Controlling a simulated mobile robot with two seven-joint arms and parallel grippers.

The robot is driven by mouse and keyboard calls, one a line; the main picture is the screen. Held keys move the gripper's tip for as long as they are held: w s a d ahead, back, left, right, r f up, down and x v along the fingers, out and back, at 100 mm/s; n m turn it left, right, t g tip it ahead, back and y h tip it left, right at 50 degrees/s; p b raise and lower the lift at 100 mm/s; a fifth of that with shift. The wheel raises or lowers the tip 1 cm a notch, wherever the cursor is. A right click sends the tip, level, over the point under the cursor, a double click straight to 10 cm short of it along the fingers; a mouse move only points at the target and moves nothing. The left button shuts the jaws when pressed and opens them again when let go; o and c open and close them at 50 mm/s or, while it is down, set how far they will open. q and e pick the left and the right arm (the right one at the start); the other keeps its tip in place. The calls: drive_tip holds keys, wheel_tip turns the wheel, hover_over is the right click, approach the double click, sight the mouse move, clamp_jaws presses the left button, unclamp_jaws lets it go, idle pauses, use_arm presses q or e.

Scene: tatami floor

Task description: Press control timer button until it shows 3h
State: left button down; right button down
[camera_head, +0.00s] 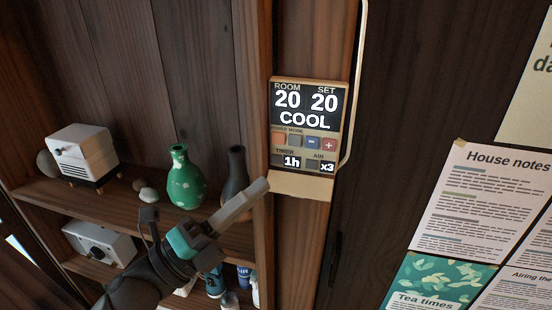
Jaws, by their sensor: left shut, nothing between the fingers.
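The control (304,124) is a beige wall panel on a wooden post. Its screen reads ROOM 20, SET 20 and COOL. Below are an orange button, a grey button, a blue minus button and a red plus button. The timer button (290,161), under the label TIMER, shows 1h. An AIR field beside it shows x3. My left gripper (262,187) is shut and empty, its fingertips just below and left of the panel's lower edge. It appears apart from the timer button. My right gripper is not in view.
Shelves at left hold a white device (84,152), a green spotted vase (186,180), a dark vase (236,172) and pebbles. A second white device (98,242) sits lower. A cable runs along the panel's right. Paper notices (490,205) hang at right.

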sight(276, 159)
use_arm(q)
drive_tip(key=shift+w+d+b, duration=0.1)
drive_tip(key=shift+w+d, duration=0.15)
drive_tip(key=shift+w, duration=0.5)
drive_tip(key=shift+w+d+b, duration=0.1)
drive_tip(key=shift+w+d, duration=0.15)
drive_tip(key=shift+w, duration=0.55)
drive_tip(key=shift+w+d+b, duration=0.1)
drive_tip(key=shift+w+d, duration=0.15)
drive_tip(key=shift+w, duration=0.5)
drive_tip(key=shift+w, duration=0.1)
drive_tip(key=shift+w+d, duration=0.1)
drive_tip(key=shift+w, duration=0.15)
drive_tip(key=shift+w+r, duration=0.25)
drive_tip(key=shift+w, duration=0.25)
idle(1.4)
drive_tip(key=shift+s+f, duration=0.2)
drive_tip(key=shift+f, duration=0.05)
drive_tip(key=shift+s+a, duration=0.1)
drive_tip(key=shift+a, duration=0.1)
